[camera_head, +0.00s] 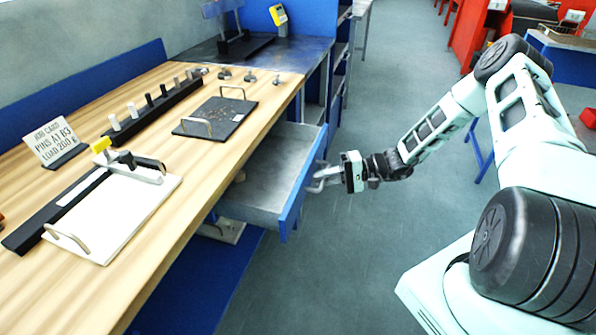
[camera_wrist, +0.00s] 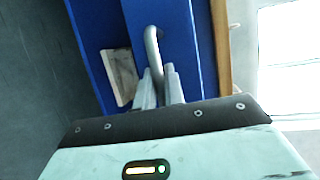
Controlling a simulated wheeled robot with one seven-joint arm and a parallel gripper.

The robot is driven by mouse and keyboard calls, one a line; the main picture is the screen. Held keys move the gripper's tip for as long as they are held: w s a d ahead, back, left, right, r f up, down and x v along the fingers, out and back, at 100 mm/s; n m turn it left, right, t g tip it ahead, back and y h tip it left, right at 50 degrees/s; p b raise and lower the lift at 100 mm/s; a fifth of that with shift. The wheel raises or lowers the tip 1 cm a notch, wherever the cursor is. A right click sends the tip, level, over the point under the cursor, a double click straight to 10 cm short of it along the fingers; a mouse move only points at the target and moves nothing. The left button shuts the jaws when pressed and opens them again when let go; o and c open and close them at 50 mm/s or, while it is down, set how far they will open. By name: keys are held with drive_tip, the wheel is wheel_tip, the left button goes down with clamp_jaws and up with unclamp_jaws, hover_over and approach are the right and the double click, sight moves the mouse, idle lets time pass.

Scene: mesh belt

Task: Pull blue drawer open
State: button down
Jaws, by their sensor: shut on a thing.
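The blue drawer (camera_head: 300,192) under the wooden bench is pulled out, with its grey inside floor (camera_head: 262,180) showing. In the head view my gripper (camera_head: 322,178) is at the drawer's front, at handle height. In the wrist view the blue drawer front (camera_wrist: 188,30) carries a light metal bar handle (camera_wrist: 152,45). My gripper's fingers (camera_wrist: 160,88) are shut on this handle. The lower part of the handle is hidden between the fingers.
The wooden bench top (camera_head: 150,90) holds a white board (camera_head: 115,215), a dark plate with handles (camera_head: 215,117), a pin rack and a card sign (camera_head: 55,143). Grey floor (camera_head: 390,80) is open in front of the drawer. A blue shelf unit stands beyond.

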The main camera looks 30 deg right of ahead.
drive_tip(key=s+d, duration=0.9)
drive_tip(key=s, duration=0.1)
drive_tip(key=shift+d, duration=0.35)
drive_tip(key=c, duration=1.5)
unclamp_jaws()
drive_tip(key=shift+w, duration=0.1)
drive_tip(key=b+v, duration=0.2)
drive_tip(key=v, duration=1.5)
drive_tip(key=shift+d+b, duration=0.2)
drive_tip(key=shift+b, duration=0.2)
